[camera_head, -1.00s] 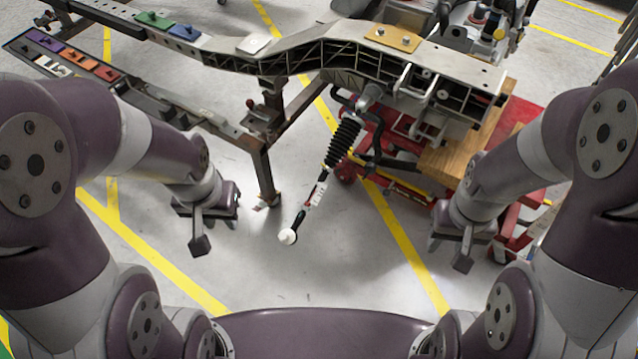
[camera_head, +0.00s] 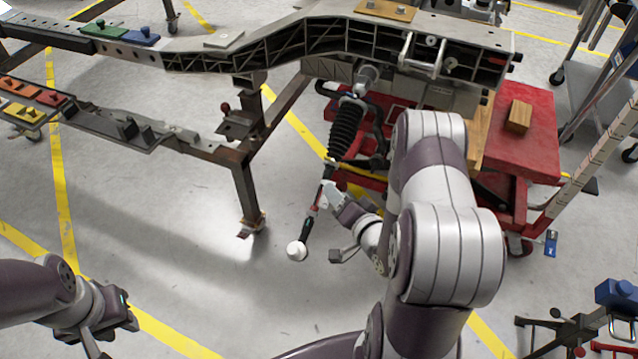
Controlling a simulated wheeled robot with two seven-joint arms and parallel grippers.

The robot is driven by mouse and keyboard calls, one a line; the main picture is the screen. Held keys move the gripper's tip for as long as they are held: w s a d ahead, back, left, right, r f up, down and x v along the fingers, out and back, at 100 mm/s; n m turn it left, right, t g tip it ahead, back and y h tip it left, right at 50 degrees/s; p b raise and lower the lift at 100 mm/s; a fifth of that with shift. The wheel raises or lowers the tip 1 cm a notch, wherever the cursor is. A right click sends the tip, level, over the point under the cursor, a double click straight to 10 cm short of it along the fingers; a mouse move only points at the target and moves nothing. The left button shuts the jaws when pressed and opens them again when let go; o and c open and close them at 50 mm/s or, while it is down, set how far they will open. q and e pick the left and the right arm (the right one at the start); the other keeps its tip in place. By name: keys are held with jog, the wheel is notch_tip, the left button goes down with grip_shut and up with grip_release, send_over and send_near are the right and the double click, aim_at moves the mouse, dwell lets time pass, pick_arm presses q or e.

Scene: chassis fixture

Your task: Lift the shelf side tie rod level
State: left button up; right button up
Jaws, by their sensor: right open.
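The tie rod (camera_head: 308,228) hangs at a slant from the underside of the chassis frame (camera_head: 300,42). It has a black ribbed boot (camera_head: 347,130) at its upper end and a white round end (camera_head: 296,251) at the bottom. My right gripper (camera_head: 335,222) is open just right of the rod's lower part. One finger overlaps the rod in the picture; I cannot tell whether it touches. My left gripper (camera_head: 112,325) is at the lower left, well away from the rod. Its jaw gap does not show clearly.
A steel stand leg (camera_head: 247,195) stands left of the rod. A red cart (camera_head: 520,130) with a wooden block (camera_head: 518,116) is behind my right arm. Coloured parts (camera_head: 30,100) lie on a rail at left. The floor below the rod is clear.

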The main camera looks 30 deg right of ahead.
aim_at(324, 178)
jog(key=b+x, duration=0.1)
jog(key=x, duration=0.6)
jog(key=shift+w+f+b, duration=0.2)
jog(key=shift+w+b, duration=0.1)
